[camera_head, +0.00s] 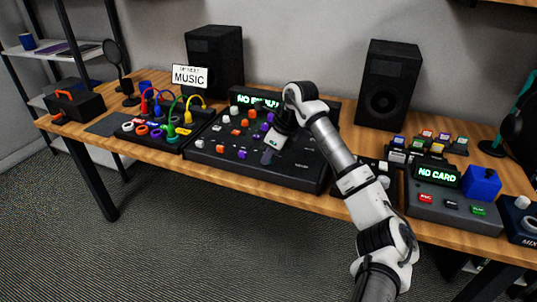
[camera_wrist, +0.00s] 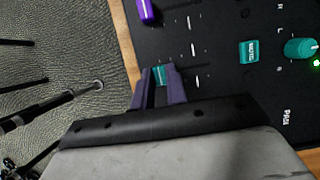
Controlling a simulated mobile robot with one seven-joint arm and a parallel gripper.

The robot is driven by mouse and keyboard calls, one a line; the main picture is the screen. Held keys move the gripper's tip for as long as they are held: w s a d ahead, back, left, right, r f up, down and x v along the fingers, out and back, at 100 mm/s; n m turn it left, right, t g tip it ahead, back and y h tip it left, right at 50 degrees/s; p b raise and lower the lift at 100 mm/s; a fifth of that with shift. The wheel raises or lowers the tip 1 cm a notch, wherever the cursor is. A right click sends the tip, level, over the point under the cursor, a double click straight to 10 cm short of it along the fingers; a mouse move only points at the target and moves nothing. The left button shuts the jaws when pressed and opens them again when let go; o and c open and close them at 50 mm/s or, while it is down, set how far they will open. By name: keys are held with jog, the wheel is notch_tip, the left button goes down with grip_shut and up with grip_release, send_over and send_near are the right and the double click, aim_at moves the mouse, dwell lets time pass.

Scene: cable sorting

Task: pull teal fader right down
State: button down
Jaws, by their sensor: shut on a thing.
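The teal fader (camera_wrist: 160,74) sits between my gripper's two dark purple fingertips in the wrist view. My gripper (camera_wrist: 160,88) is shut on it, near the edge of the black mixer (camera_wrist: 220,105). In the head view my gripper (camera_head: 268,156) reaches down onto the right-middle part of the mixer (camera_head: 305,177), near its front. The arm and fingers hide the teal fader there. A purple fader (camera_wrist: 147,11) stands beside it at the top of the wrist view. A teal mute button (camera_wrist: 249,51) and teal knob (camera_wrist: 299,48) lie to the right.
Orange, white and purple controls cover the mixer's left. A cable patch box (camera_head: 160,136) stands left of it. A "NO CARD" console (camera_head: 435,203) and blue cube (camera_head: 481,183) stand at right. Two black speakers (camera_head: 214,58) (camera_head: 388,85) stand behind. The wooden table's front edge (camera_head: 205,173) is close to the mixer.

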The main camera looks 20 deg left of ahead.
jog(key=c, duration=1.4)
grip_release()
jog(key=shift+r, duration=0.1)
jog(key=v, duration=1.3)
jog(key=shift+d+r, duration=0.2)
jog(key=shift+r, duration=0.05)
